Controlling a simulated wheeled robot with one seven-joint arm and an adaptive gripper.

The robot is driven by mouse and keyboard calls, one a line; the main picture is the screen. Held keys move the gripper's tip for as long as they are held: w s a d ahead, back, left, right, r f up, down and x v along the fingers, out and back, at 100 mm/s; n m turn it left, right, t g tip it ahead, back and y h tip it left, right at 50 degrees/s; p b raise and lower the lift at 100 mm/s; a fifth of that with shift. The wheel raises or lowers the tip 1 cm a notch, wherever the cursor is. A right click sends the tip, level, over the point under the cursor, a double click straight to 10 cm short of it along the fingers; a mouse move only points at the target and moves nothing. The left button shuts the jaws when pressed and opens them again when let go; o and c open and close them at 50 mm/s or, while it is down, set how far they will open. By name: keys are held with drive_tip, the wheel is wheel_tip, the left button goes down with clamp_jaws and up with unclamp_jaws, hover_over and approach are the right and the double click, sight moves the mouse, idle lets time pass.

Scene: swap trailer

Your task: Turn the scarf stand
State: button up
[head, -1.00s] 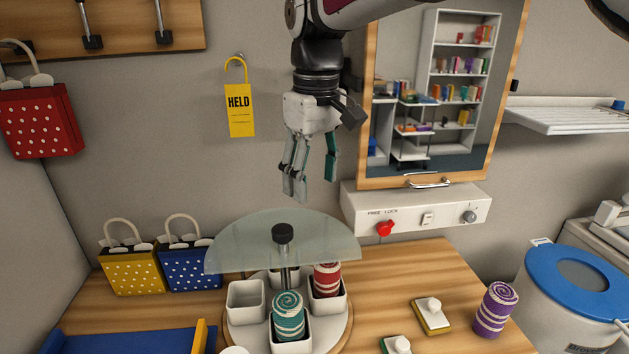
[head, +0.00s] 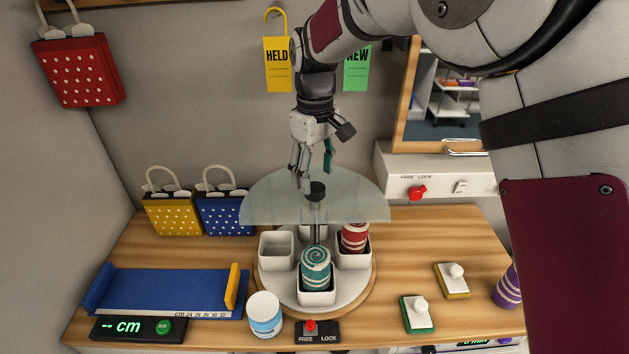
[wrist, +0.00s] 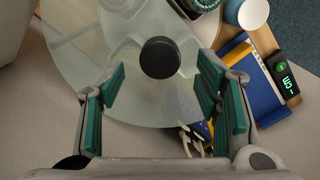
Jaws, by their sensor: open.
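The scarf stand (head: 270,290) is a round white turntable on a wooden base, with square white cups and a half-round glass shield above. A teal rolled scarf (head: 316,268) sits in the front cup and a red one (head: 354,237) in the right cup. The left cup (head: 277,249) is empty. A black knob (head: 317,191) tops the central post. My gripper (head: 312,178) is open, just above and slightly behind the knob. In the wrist view the knob (wrist: 160,57) lies beyond the open teal fingers (wrist: 165,95), not between their pads.
A red lever (head: 310,326) marked FREE and LOCK stands in front of the stand; another red knob (head: 417,192) is on the wall box. A white jar (head: 265,314), blue measuring tray (head: 160,291) and polka-dot bags (head: 173,214) stand left. A purple roll (head: 508,288) is right.

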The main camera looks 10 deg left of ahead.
sight(315, 187)
drive_tip(key=shift+f+p, duration=0.3)
drive_tip(key=shift+f, duration=1.45)
clamp_jaws()
